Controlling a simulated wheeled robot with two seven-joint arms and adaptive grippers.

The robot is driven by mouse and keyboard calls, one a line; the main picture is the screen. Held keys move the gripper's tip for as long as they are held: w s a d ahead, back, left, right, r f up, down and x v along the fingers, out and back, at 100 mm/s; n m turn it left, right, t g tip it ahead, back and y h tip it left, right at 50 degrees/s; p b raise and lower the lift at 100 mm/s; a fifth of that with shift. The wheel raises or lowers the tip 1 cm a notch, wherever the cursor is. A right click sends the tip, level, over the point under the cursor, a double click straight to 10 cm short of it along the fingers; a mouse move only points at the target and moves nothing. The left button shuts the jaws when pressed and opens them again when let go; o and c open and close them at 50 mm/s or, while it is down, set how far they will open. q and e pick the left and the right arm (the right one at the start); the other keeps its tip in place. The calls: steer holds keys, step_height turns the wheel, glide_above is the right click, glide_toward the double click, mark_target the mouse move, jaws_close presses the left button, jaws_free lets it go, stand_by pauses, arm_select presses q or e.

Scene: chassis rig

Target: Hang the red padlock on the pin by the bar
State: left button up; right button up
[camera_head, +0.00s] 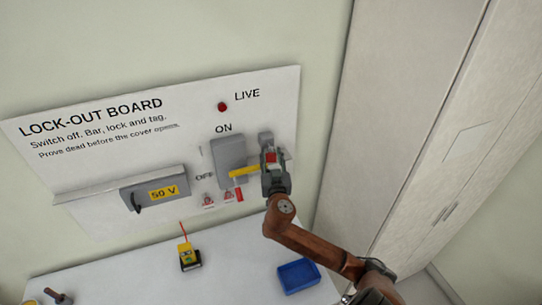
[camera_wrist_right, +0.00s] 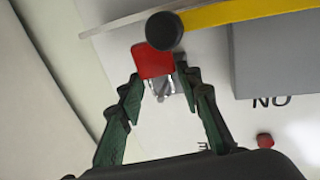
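The red padlock (camera_wrist_right: 153,62) shows just past my right fingertips in the right wrist view, its silver shackle (camera_wrist_right: 181,82) beside a grey pin-like part (camera_wrist_right: 162,91). The shackle appears to be around that part; the exact fit is partly hidden. In the head view a bit of the padlock's red (camera_head: 271,157) shows at my right gripper (camera_head: 272,163). My right gripper (camera_wrist_right: 164,78) has its two green fingers apart, one on each side of the padlock. The yellow bar (camera_head: 244,171) with a dark round knob (camera_wrist_right: 164,31) crosses close to the padlock. My left gripper is out of view.
The grey switch box (camera_head: 228,152) is left of my right gripper on the lock-out board (camera_head: 80,140). Red and white tags (camera_head: 208,199) hang below. A blue tray (camera_head: 298,277) and a yellow tester (camera_head: 187,254) are on the white table (camera_head: 235,260). A cabinet (camera_head: 400,110) stands right.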

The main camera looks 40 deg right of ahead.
steer(key=o, duration=0.4)
steer(key=v, duration=1.2)
